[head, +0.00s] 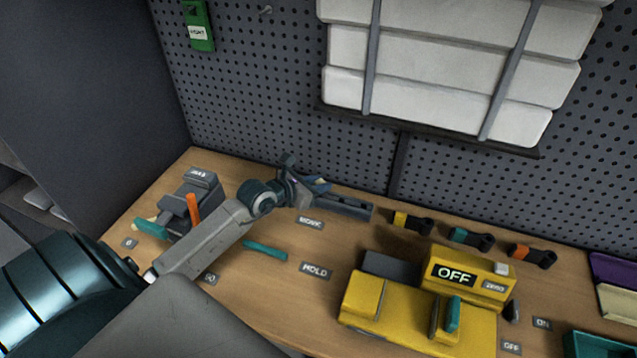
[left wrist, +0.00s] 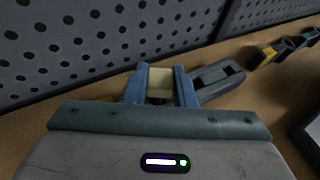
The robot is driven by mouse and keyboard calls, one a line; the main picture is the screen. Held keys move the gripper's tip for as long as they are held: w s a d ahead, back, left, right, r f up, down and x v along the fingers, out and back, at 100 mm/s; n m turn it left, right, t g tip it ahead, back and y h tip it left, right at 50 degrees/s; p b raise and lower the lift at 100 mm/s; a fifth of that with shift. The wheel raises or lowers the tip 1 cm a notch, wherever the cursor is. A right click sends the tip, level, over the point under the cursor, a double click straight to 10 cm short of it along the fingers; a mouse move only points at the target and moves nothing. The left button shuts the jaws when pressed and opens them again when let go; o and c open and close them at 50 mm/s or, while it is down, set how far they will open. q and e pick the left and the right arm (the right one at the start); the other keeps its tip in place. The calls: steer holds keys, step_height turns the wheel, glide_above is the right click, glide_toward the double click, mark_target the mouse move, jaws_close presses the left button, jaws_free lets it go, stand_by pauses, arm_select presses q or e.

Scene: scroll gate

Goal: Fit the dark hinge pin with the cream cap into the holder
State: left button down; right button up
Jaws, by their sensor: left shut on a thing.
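My left gripper (head: 316,187) reaches in over the back of the bench and is shut on a cream piece. In the left wrist view the cream cap (left wrist: 160,79) sits between the two blue fingers (left wrist: 159,92). The dark pin body below the cap is mostly hidden by my gripper. A dark slotted block (head: 345,207), which looks like the holder, lies just right of my gripper; it also shows in the left wrist view (left wrist: 219,80). I cannot tell whether the pin touches it. My right gripper is not in view.
Three dark clips with yellow (head: 411,222), teal (head: 471,238) and orange (head: 532,256) ends lie further right. A yellow machine (head: 420,310) reading OFF stands in front. The pegboard (head: 280,90) rises close behind.

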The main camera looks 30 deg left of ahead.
arm_select(q)
steer(key=shift+f, duration=0.25)
steer(key=c, duration=1.1)
jaws_free()
steer(key=shift+s+a+r, duration=0.2)
steer(key=shift+s, duration=0.4)
steer(key=p+v, duration=0.2)
steer(key=v, duration=0.7)
steer(key=shift+s+r, duration=0.2)
steer(key=shift+r, duration=0.05)
